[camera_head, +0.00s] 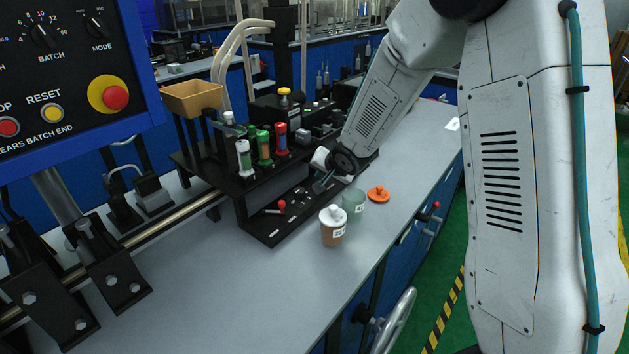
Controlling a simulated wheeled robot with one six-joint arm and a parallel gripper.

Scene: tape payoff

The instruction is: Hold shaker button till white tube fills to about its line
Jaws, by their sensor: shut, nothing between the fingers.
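A black shaker stand (222,172) on the grey bench carries upright tubes. The white-capped tube (243,158) is at the front left of the row, with a greenish section below its cap. Its fill level and line are too small to read. A green-capped tube (263,147) and a red-capped tube (281,139) stand to its right. My gripper (321,186) is shut and empty, low over the right part of the black lower tray (262,229). The button is not clearly identifiable; the gripper may hide it. Contact between fingertips and tray cannot be told.
A red-knobbed lever (281,204) is on the tray. A brown jar with white lid (333,226), a pale green cup (353,203) and an orange lid (378,194) stand close right of it. A tan hopper (192,98) is behind left. The front bench is clear.

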